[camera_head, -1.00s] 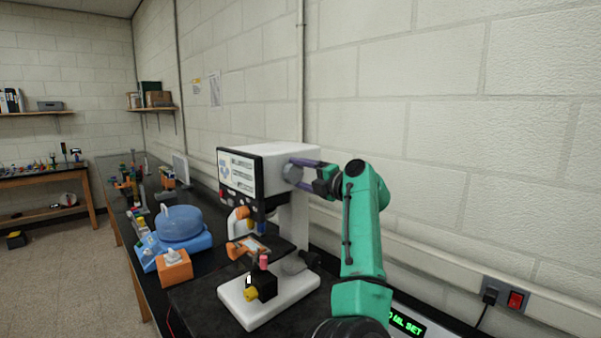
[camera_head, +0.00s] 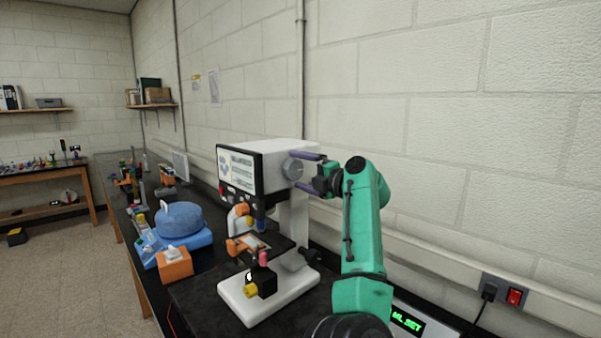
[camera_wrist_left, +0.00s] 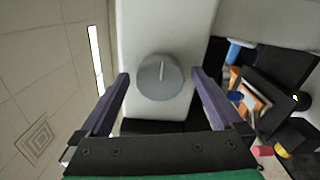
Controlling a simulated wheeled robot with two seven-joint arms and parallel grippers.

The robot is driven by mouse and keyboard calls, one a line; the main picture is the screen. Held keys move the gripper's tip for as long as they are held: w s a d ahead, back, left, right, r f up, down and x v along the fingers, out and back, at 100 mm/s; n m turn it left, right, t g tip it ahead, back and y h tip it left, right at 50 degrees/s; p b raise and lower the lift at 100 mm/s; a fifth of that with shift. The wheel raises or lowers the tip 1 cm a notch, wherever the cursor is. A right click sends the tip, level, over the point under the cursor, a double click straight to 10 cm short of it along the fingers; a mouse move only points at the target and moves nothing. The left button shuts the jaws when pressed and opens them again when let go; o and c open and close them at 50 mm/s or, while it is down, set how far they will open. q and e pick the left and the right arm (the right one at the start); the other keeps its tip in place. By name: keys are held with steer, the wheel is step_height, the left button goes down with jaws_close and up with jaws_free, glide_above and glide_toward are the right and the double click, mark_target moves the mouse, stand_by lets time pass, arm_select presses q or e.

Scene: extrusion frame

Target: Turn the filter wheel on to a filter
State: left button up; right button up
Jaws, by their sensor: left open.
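The filter wheel is a round grey knob (camera_head: 292,168) on the side of the white microscope head (camera_head: 285,152). In the left wrist view the knob (camera_wrist_left: 160,79) sits between the fingers, with a pale pointer line running from its middle to its upper edge. My left gripper (camera_head: 299,171) is open, its two purple fingers above and below the knob in the head view. In the left wrist view the open fingers (camera_wrist_left: 160,74) stand either side of the knob with a gap on each side. My right gripper is not in view.
The microscope has a front screen (camera_head: 239,170), a stage (camera_head: 262,245) and a white base (camera_head: 262,305). A blue round device (camera_head: 180,223) and an orange box (camera_head: 175,264) stand left of it. A wall with a power outlet (camera_head: 503,292) is on the right.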

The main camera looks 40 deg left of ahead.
arm_select(q)
steer(key=s+d+b, duration=0.1)
steer(key=d+b, duration=0.5)
steer(key=d, duration=0.8)
steer(key=shift+s+d+b, duration=0.15)
steer(key=shift+d+b, duration=0.05)
steer(key=shift+b, duration=0.1)
